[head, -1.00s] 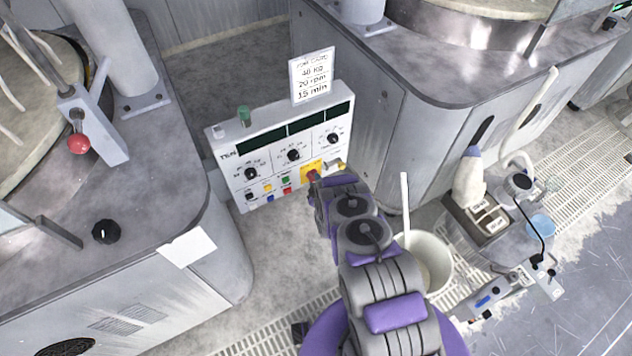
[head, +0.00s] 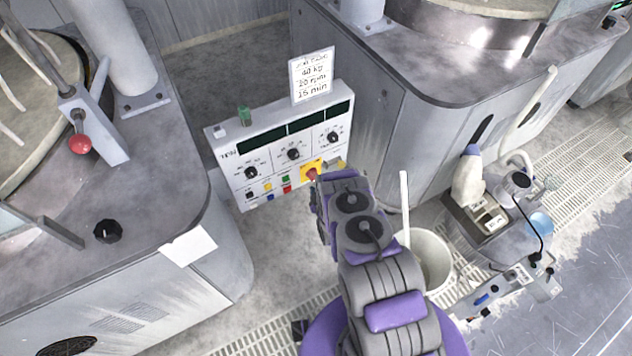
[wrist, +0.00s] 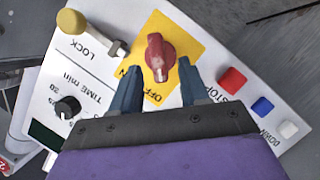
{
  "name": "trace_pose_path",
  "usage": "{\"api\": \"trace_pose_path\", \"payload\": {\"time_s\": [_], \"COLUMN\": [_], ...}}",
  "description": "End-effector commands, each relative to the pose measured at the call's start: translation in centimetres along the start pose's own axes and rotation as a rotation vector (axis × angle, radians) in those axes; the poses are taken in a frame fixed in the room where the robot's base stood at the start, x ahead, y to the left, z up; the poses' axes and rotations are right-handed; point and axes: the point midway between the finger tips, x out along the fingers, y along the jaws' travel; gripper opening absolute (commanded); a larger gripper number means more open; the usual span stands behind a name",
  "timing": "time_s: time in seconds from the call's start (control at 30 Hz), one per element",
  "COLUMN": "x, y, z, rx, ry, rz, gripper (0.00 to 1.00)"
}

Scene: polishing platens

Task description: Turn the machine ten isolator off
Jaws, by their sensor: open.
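The control panel marked TEN (head: 240,185) stands between two machines in the head view. Its isolator is a red rotary knob (wrist: 159,57) on a yellow plate (wrist: 188,43), with OFF lettering beside it in the wrist view. The red knob also shows in the head view (head: 312,173), close to my arm's end. My gripper (wrist: 157,78) is open. Its two blue-grey fingers lie on either side of the lower end of the knob, their tips near it with gaps visible. Whether either finger touches the knob I cannot tell.
A yellow knob (wrist: 71,21) by the LOCK label and a black dial (wrist: 67,107) lie left of the isolator in the wrist view. Red (wrist: 232,78), blue and white buttons lie right. A white bucket (head: 432,262) stands right of my arm.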

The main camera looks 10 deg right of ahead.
Motion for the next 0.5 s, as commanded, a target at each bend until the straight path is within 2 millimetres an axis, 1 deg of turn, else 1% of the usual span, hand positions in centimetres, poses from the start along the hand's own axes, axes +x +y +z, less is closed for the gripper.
{"api": "trace_pose_path", "payload": {"time_s": [0.03, 0.27, 0.5], "x": [-1.0, -5.1, -9.8], "y": [0.0, -0.1, -0.2], "z": [0.0, 0.0, 0.1], "rx": [0.000, 0.000, 0.000], "ry": [-0.005, -0.004, -0.007], "rz": [-0.005, -0.004, -0.007], "gripper": [0.45, 0.45, 0.45]}}
